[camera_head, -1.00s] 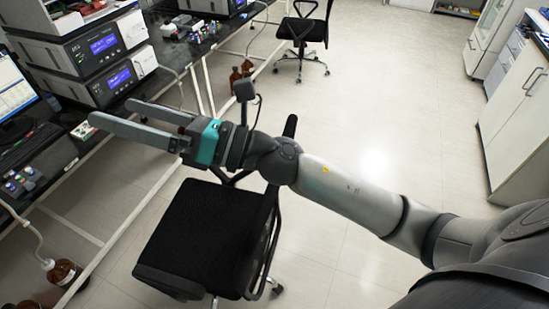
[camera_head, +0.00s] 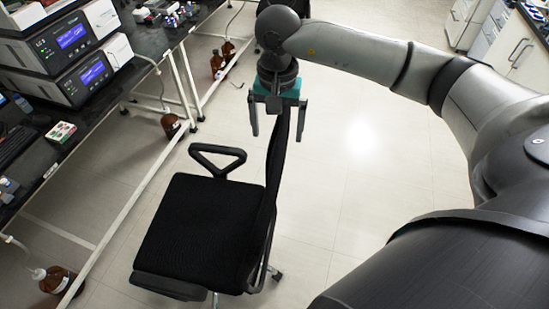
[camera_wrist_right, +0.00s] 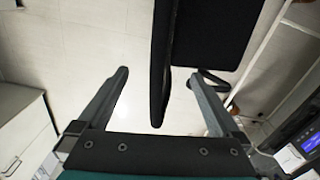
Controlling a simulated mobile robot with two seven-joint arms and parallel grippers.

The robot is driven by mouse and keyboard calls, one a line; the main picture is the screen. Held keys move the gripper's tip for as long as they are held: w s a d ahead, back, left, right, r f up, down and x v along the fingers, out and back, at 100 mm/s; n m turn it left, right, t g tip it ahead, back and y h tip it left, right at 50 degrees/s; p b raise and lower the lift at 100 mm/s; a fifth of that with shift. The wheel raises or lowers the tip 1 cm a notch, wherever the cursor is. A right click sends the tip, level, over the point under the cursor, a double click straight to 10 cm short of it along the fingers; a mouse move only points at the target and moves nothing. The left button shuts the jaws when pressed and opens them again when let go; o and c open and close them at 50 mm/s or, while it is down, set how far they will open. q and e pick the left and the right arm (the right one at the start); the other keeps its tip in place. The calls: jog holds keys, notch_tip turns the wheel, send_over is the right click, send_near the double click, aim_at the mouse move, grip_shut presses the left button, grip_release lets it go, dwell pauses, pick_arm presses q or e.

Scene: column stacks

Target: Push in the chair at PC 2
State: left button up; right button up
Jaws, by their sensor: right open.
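The black office chair (camera_head: 200,228) stands on the floor beside the dark bench, with its seat out in the aisle and its backrest (camera_head: 273,175) on the right side. My right gripper (camera_head: 277,130) is open and points down at the top of the backrest. In the right wrist view the two fingers (camera_wrist_right: 160,85) are spread, and the backrest edge (camera_wrist_right: 160,75) lies between them. A looped armrest (camera_head: 217,158) shows on the chair's far side. My left gripper is not in view.
The dark bench (camera_head: 120,85) with stacked instruments (camera_head: 75,40) runs along the left. Brown bottles stand on the floor under it (camera_head: 60,280). White cabinets (camera_head: 505,40) are at the upper right. The pale floor (camera_head: 350,180) right of the chair is clear.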

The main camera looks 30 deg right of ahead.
aim_at(278, 159)
notch_tip(278, 159, down, 13)
jog(key=b, duration=1)
jog(key=shift+f, duration=0.1)
jog(key=shift+c, duration=0.2)
jog(key=c, duration=1.1)
jog(key=shift+s, duration=0.15)
jog(key=c, duration=0.4)
jog(key=shift+d, duration=0.1)
grip_shut()
